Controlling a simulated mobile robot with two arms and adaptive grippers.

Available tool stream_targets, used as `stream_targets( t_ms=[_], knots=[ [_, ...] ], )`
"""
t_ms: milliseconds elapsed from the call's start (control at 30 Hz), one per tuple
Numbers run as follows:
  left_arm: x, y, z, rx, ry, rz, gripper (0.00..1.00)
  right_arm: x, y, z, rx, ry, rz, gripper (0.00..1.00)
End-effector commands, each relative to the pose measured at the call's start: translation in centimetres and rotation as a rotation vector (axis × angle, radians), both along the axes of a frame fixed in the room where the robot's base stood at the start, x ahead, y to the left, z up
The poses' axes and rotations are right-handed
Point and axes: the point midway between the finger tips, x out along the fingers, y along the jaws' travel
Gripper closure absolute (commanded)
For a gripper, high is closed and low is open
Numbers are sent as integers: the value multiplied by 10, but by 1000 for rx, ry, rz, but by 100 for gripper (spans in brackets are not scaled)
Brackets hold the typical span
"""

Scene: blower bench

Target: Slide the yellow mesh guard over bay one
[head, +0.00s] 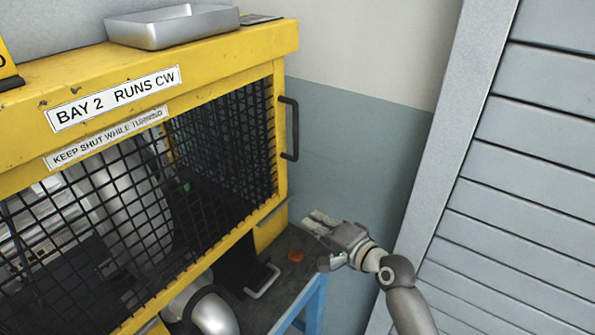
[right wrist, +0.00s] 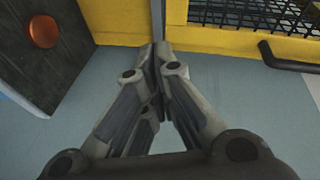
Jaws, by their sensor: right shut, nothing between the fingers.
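The yellow mesh guard (head: 185,65), a yellow frame with black wire mesh, fills the left of the head view. It carries the labels "BAY 2 RUNS CW" and "KEEP SHUT WHILE TURNING". A black upright handle (head: 294,128) sits on its right end; the handle shows at upper right in the right wrist view (right wrist: 290,62). My right gripper (head: 313,221) is below and right of the handle, apart from it. Its fingers (right wrist: 158,52) are together and empty, near the yellow frame in the picture. No bay one label shows. My left gripper is out of view.
A grey metal tray (head: 172,27) stands on the guard's top. The bench end has a round copper-orange knob (head: 295,256), a silver pull handle (head: 263,281) and a blue leg (head: 316,302). A grey slatted panel (head: 525,170) stands at right. Silver machinery (head: 140,210) shows behind the mesh.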

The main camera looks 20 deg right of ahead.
Motion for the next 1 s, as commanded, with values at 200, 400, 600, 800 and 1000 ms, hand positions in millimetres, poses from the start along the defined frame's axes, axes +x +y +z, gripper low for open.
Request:
stream_targets(
  t_ms=[200,400,600,800,1000],
  knots=[
    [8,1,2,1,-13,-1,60,30,-22,58,255,-98,-71,100],
    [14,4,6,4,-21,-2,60,49,-18,63,281,-105,-74,100],
    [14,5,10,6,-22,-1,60,81,-7,63,277,-104,-74,100],
    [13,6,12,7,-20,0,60,108,2,62,276,-104,-74,100],
    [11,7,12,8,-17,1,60,122,7,61,273,-103,-74,100]
  ],
)
